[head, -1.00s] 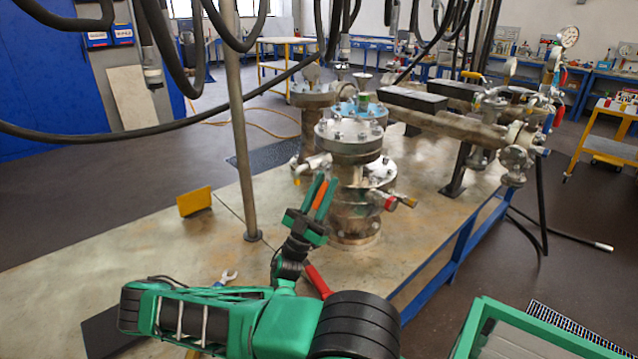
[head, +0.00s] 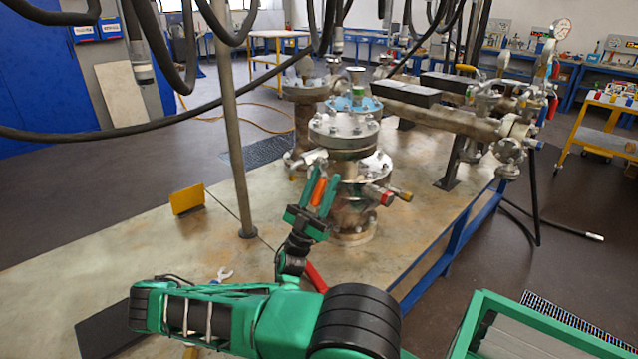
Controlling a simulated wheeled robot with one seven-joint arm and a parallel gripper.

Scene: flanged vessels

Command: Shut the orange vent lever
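The orange vent lever (head: 318,191) shows as a short orange bar in front of the near flanged vessel (head: 343,133), on its left side. My gripper (head: 320,188) is at the lever, with its two green fingers pointing up and apart. The orange bar shows between the fingers, nearer the left one. I cannot tell whether either finger touches it. The lever's lower end and its pivot are hidden by my gripper.
A red-capped fitting (head: 383,197) sticks out at the vessel's right. A grey post (head: 235,150) stands left of my gripper. A yellow plate (head: 187,199) and a wrench (head: 222,275) are on the bench. Black hoses (head: 180,118) hang across the upper left.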

